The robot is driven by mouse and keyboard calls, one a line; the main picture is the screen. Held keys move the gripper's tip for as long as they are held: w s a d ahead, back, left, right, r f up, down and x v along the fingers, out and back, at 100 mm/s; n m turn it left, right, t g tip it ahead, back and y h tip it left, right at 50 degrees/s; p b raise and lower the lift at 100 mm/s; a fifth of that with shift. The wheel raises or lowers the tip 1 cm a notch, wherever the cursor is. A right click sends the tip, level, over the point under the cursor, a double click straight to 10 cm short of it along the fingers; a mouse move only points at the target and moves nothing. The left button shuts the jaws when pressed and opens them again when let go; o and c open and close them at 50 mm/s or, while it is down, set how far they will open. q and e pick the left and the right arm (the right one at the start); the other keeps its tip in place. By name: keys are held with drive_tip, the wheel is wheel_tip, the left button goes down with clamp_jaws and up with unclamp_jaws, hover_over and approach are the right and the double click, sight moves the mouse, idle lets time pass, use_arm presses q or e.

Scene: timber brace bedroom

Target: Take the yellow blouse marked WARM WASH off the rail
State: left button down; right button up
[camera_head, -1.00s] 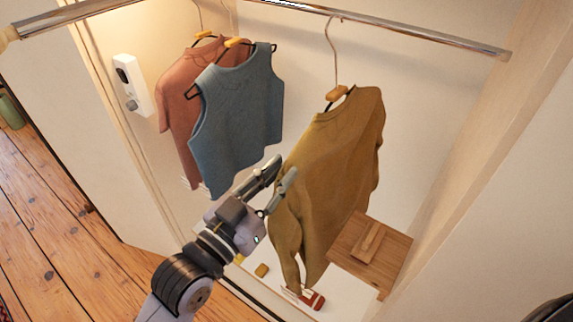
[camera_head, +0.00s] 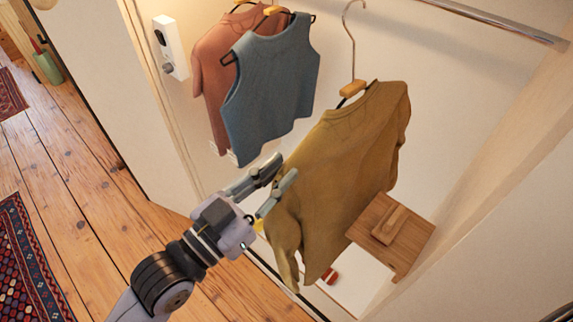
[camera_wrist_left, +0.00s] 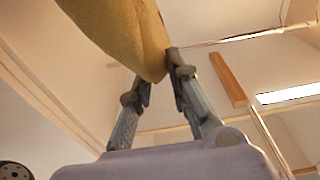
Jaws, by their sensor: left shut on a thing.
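The yellow blouse (camera_head: 345,150) hangs from a hanger with a wooden block (camera_head: 352,88) and a wire hook (camera_head: 350,40). The hook's curved top shows at the upper picture edge, below the line of the rail (camera_head: 490,22), and looks apart from it. My left gripper (camera_head: 277,172) is at the blouse's left edge, shut on its cloth. In the left wrist view the yellow cloth (camera_wrist_left: 135,35) comes down between the fingertips (camera_wrist_left: 155,85). No WARM WASH marking is readable. My right gripper is not in view.
A blue sleeveless top (camera_head: 270,90) and a salmon top (camera_head: 212,70) hang close together to the left. A wooden board with a handle (camera_head: 405,250) is right of the blouse's hem. A white wall device (camera_head: 170,45) is at left. A red item (camera_head: 330,276) lies below.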

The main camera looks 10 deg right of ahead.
use_arm(q)
drive_tip(key=r+p+v, duration=0.2)
drive_tip(key=p+v, duration=0.4)
drive_tip(key=v, duration=1.3)
drive_tip(key=shift+s, duration=0.25)
idle(0.5)
drive_tip(key=shift+a, duration=0.1)
